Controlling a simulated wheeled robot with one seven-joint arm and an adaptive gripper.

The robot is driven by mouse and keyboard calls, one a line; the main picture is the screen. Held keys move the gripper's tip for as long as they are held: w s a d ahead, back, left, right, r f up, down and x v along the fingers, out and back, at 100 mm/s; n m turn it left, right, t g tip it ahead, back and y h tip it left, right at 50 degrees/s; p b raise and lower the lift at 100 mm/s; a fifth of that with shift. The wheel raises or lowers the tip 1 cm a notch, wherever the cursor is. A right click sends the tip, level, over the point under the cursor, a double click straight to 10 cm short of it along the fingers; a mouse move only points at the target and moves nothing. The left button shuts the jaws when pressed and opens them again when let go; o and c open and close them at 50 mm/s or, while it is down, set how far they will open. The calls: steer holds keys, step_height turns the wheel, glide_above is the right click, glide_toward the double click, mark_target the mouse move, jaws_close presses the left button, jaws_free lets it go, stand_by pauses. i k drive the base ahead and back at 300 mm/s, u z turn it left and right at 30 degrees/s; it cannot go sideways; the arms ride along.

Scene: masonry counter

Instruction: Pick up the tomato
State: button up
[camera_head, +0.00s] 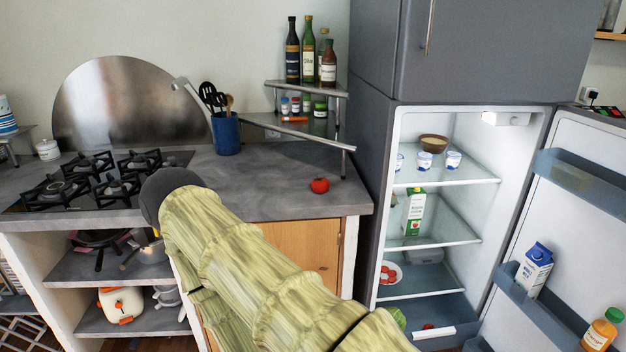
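A red tomato (320,185) with a green top sits on the grey counter (270,190), toward its right end near the front edge. My arm crosses the lower middle of the view, with its dark rounded end over the counter's front edge, left of the tomato. The arm and the tomato look apart in the picture. My gripper's fingers do not show, so I cannot see their state.
A gas stove (95,180) is at the left. A blue utensil pot (226,134) and a corner shelf (310,92) with bottles stand behind the tomato. The open fridge (380,190) is at the right, its door holding a milk carton (535,268). Counter around the tomato is clear.

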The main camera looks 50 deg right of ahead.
mark_target(320, 185)
steer(key=z, duration=0.55)
steer(key=i, duration=0.9)
steer(key=z, duration=0.8)
